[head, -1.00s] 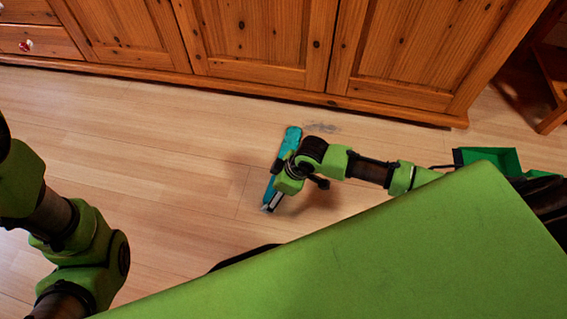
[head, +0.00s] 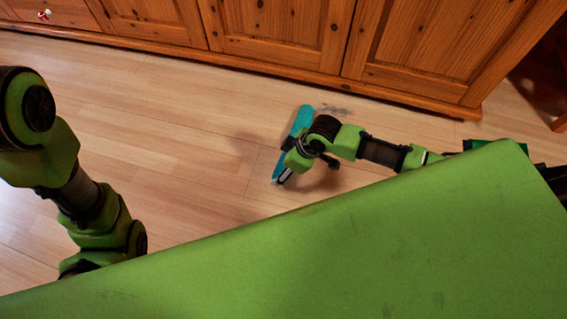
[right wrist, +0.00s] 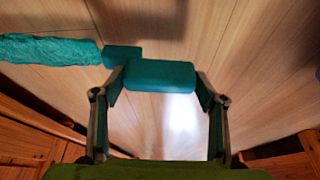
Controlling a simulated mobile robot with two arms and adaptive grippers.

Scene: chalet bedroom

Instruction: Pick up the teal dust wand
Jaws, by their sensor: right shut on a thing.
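The teal dust wand (head: 302,118) is low over the wood floor in the head view, slanting from upper right to lower left. My right gripper (head: 285,172) is at its lower part and partly covers it. In the right wrist view, the fingers of my right gripper (right wrist: 160,90) are shut on the wand's teal handle block (right wrist: 160,76), one finger at each end. The wand's fluffy teal head (right wrist: 48,50) extends to the left. I cannot tell whether the wand touches the floor. My left arm shows at the left, but its gripper does not.
A wooden cabinet (head: 275,45) runs along the back. A grey dust patch (head: 335,110) lies on the floor beside the wand's upper end. A green container (head: 478,144) shows partly at the right, behind my green body. The floor (head: 150,125) left of the wand is clear.

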